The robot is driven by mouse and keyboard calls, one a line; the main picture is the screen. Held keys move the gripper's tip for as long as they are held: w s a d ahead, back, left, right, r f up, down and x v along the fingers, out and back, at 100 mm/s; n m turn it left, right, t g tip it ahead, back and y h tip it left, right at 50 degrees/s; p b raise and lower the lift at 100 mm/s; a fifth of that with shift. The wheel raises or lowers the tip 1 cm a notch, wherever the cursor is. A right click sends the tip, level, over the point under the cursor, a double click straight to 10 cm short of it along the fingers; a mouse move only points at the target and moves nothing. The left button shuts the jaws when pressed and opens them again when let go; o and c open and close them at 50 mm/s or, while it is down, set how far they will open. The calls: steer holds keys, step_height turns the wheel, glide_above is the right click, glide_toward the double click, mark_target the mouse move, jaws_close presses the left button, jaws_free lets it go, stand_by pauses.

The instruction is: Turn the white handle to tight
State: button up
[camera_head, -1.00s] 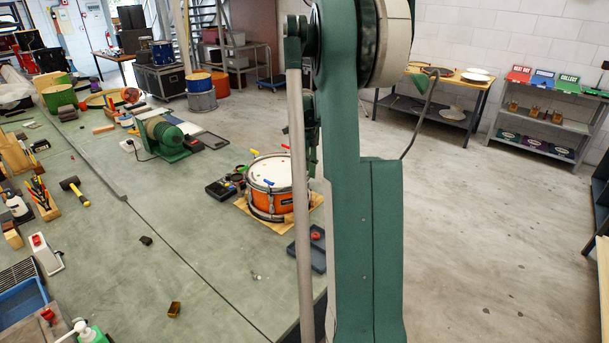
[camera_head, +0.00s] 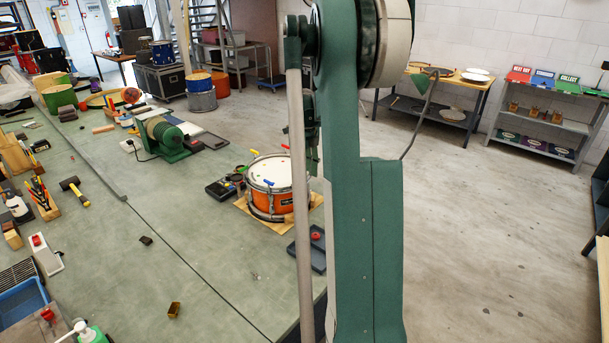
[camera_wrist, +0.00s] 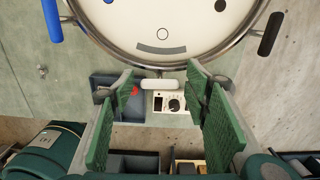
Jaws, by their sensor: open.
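An orange drum (camera_head: 270,203) with a pale head and metal rim stands on a wooden board on the bench. In the wrist view the drum head (camera_wrist: 165,22) fills the top. The white handle (camera_wrist: 158,84) sticks out below the rim at the middle, lying crosswise. My gripper (camera_wrist: 160,85) is open, with one green-padded finger to each side of the white handle and a gap on both sides. In the head view my arm hides the gripper, and I cannot make out the white handle there.
A blue handle (camera_wrist: 52,20) and a dark handle (camera_wrist: 270,33) sit at the rim's left and right. Below the white handle are a white box with a dial (camera_wrist: 174,103) and a dark tray (camera_wrist: 106,83) holding something red. A black device (camera_head: 220,189) lies left of the drum.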

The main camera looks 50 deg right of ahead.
mark_target(305, 173)
steer(key=shift+r, duration=0.15)
step_height(305, 173, up, 12)
stand_by(0.6)
stand_by(0.3)
